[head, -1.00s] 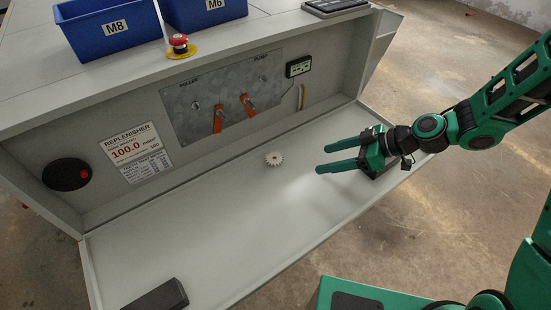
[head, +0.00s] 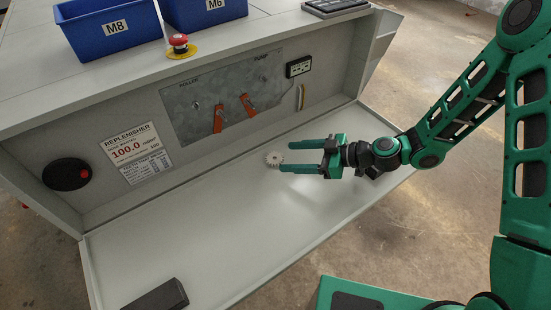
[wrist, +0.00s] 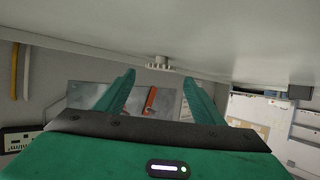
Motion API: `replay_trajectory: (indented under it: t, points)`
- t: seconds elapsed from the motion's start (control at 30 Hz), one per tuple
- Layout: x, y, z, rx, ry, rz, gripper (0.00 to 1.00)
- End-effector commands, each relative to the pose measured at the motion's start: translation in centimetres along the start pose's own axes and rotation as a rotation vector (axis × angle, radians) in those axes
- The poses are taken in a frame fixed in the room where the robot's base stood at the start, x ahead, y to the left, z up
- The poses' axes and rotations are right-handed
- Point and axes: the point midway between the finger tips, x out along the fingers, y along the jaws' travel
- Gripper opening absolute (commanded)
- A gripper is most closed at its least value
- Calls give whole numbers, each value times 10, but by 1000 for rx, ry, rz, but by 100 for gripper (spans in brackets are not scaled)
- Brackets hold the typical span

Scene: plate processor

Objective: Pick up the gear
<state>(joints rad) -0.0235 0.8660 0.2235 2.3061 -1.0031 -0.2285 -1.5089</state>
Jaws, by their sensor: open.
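The gear (head: 273,158) is a small pale toothed wheel on the light grey tray (head: 200,230) of the machine. In the wrist view the gear (wrist: 160,64) shows ahead of my fingers, roughly midway between them, with a short hub. My gripper (head: 282,157) is green, open and empty. In the head view its fingertips are close to the gear's right side, one finger toward the back and one toward the front. It also shows in the wrist view (wrist: 157,76) with its two fingers spread. I cannot tell if either finger touches the gear.
The back panel carries orange-handled valves (head: 248,105) above the gear. A black block (head: 155,296) lies at the tray's front left. Blue bins (head: 110,27) and a red emergency button (head: 180,42) stand on the top. The tray's middle and left are clear.

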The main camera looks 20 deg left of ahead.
Motion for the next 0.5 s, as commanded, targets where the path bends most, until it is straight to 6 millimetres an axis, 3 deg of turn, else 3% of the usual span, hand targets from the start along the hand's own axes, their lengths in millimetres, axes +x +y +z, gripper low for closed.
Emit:
replay_trajectory:
  t: [0.3, 0.5]
  points:
    - [40, -1, 4, 0, -1, -3, 62]
    - [51, 0, 4, -1, 0, -1, 62]
